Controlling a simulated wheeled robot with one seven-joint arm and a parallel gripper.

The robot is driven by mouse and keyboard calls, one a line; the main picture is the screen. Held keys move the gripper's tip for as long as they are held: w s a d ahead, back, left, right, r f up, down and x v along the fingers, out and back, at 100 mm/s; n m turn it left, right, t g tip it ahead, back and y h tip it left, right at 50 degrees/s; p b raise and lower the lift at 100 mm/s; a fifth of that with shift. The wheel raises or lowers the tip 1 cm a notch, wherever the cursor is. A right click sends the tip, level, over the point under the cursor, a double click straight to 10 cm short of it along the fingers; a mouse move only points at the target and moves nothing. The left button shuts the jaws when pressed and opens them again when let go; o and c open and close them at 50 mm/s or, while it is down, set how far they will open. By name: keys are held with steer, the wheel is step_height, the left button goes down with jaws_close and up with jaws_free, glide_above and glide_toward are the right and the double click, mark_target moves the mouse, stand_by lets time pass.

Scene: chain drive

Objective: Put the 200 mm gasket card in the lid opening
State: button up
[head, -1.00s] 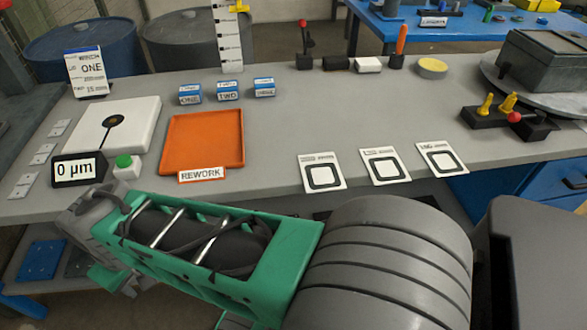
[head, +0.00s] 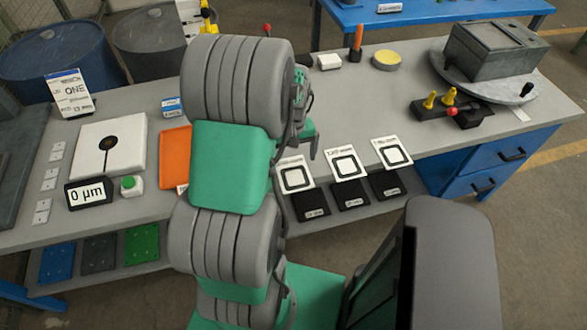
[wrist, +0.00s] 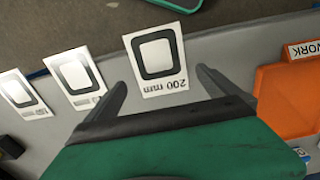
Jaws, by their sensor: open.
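The 200 mm gasket card (wrist: 157,58), white with a black square ring, lies flat by the bench's front edge. In the head view it is the leftmost of three cards (head: 296,174). My gripper (wrist: 160,82) is open and empty above it, its fingers at either side of the card's labelled end in the wrist view. In the head view my arm hides most of the gripper (head: 312,145). A dark grey box (head: 495,50) with a lid-like top sits on a round plate at the back right. I cannot make out an opening in its lid.
Two similar cards lie beside it, a middle one (head: 344,163) and a right one (head: 391,152). The orange rework tray (head: 174,150) is left, partly behind my arm. A black block with yellow knobs (head: 447,108) stands before the round plate (head: 455,75). Bench between is mostly clear.

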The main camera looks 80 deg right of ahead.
mark_target(293, 173)
steer(key=f, duration=0.2)
steer(key=f+p, duration=0.1)
steer(key=f, duration=0.2)
steer(key=shift+s+a, duration=0.15)
steer(key=shift+a, duration=0.05)
steer(key=shift+c, duration=0.6)
steer(key=c, duration=1.1)
steer(key=shift+r, duration=0.15)
